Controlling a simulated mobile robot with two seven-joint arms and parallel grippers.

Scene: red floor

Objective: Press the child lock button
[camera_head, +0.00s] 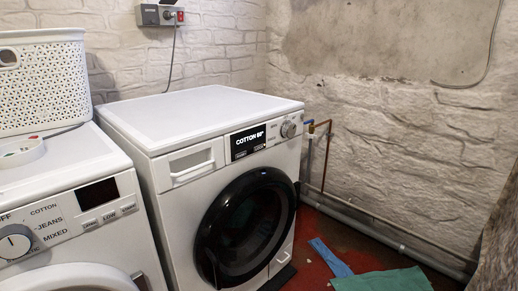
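A white washing machine (180,160) stands in the middle, with a round black door (245,228) that looks shut. Its front panel has a lit black display (248,141) reading "COTTON" and a silver dial (288,129) to the right of it. Small buttons show around the display, but their labels are too small to read, so I cannot tell which is the child lock button. A detergent drawer (193,163) is at the panel's left. Neither of my grippers is in view.
A second white machine (75,200) with a dial (14,243) stands at the left, with a white perforated basket (45,85) on top. Green cloth (385,281) and a blue cloth piece (330,257) lie on the red floor. Pipes (390,236) run along the right wall.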

